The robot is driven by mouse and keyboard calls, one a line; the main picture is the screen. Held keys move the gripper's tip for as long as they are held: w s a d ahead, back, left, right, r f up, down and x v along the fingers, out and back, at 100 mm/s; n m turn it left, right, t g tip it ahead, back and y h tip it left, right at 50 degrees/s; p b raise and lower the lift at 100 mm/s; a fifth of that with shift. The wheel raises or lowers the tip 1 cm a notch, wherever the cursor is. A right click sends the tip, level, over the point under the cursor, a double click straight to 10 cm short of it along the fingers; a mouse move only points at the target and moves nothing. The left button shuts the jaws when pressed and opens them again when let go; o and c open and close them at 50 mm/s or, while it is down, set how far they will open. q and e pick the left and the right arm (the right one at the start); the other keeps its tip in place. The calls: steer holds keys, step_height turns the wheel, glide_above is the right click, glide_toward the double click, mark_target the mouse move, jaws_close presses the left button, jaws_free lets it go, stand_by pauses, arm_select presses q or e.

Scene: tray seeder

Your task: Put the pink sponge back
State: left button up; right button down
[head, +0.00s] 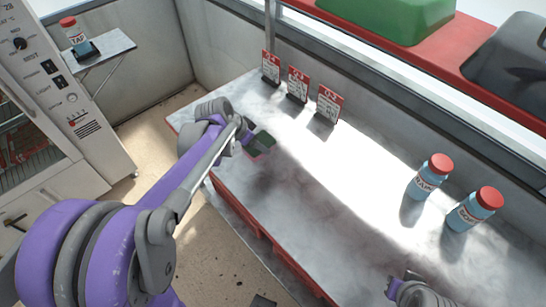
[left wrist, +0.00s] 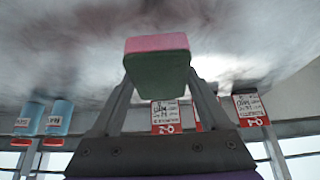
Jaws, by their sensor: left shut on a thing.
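The pink sponge (left wrist: 156,43), pink on one face and dark green on the other, is clamped between the two fingers of my left gripper (left wrist: 157,80). In the head view the sponge (head: 263,141) shows mostly its green side with a thin pink edge. My left gripper (head: 248,138) holds it over the left part of the grey counter (head: 330,210), apparently above the surface. My right gripper (head: 410,290) shows only partly at the bottom edge of the head view; its fingers cannot be made out.
Three red-and-white cards (head: 298,85) stand along the back of the counter. Two blue bottles with red caps (head: 428,177) stand at the right. A small side shelf (head: 98,50) at the upper left holds a labelled jar (head: 74,32). The middle of the counter is clear.

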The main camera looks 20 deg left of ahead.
arm_select(q)
steer(key=shift+w+f, duration=0.1)
steer(key=shift+f, duration=0.3)
steer(key=f, duration=0.4)
steer(key=shift+s+f+b, duration=0.2)
steer(key=shift+b, duration=0.15)
steer(key=shift+f+b, duration=0.3)
steer(key=shift+f, duration=2.05)
steer(key=shift+f, duration=0.1)
steer(key=o, duration=1.2)
steer(key=shift+c, duration=0.2)
